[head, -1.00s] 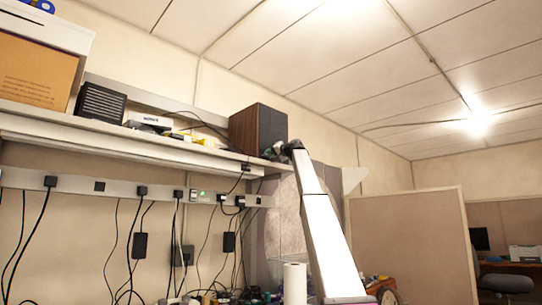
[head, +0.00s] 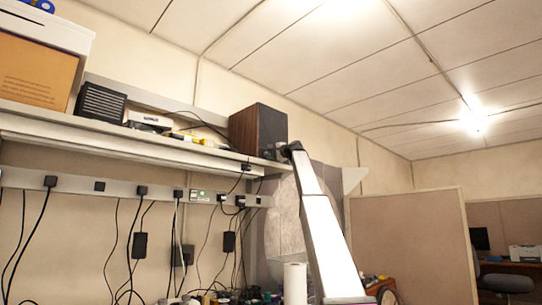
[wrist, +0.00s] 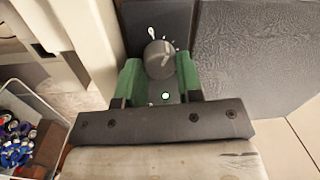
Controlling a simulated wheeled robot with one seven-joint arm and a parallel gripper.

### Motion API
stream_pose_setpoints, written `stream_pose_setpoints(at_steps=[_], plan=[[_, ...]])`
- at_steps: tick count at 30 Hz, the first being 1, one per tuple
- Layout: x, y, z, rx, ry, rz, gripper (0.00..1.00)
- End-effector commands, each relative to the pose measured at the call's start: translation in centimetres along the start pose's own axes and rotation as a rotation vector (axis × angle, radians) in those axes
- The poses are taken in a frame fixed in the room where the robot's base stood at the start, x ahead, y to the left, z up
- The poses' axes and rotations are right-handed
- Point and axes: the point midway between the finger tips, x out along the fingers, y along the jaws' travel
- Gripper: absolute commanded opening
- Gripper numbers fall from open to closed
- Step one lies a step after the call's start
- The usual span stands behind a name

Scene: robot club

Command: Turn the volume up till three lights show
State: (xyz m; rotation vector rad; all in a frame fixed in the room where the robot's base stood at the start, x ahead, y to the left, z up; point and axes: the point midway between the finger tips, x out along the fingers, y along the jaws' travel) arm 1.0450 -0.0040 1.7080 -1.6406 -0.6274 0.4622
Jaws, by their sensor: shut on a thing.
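The speaker (head: 244,130) is a wood-sided box with a dark front, standing on the high shelf. In the wrist view its dark front (wrist: 152,20) carries a round grey volume knob (wrist: 159,60) with small white marks around it. My gripper (wrist: 160,78) has green fingers on both sides of the knob and is shut on it. One lit greenish-white light (wrist: 165,96) shows below the knob. Other lights, if any, are hidden or unlit. In the head view the knob and fingertips are too small and dark to make out.
The shelf (head: 130,140) also holds a black slatted box (head: 101,104), a white device (head: 150,120) and a cardboard box (head: 35,72). Cables hang from the power strip (head: 100,186) below.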

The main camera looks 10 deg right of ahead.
Motion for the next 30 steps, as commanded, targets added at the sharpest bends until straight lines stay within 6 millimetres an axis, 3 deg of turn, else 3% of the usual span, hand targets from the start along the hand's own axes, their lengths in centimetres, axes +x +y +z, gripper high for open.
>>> stream_pose_setpoints(at_steps=[18,30], plan=[[-0.02,0.10,0.08,0.565,0.034,-0.029,0.10],[-0.02,0.11,0.08,0.789,0.048,-0.040,0.10]])
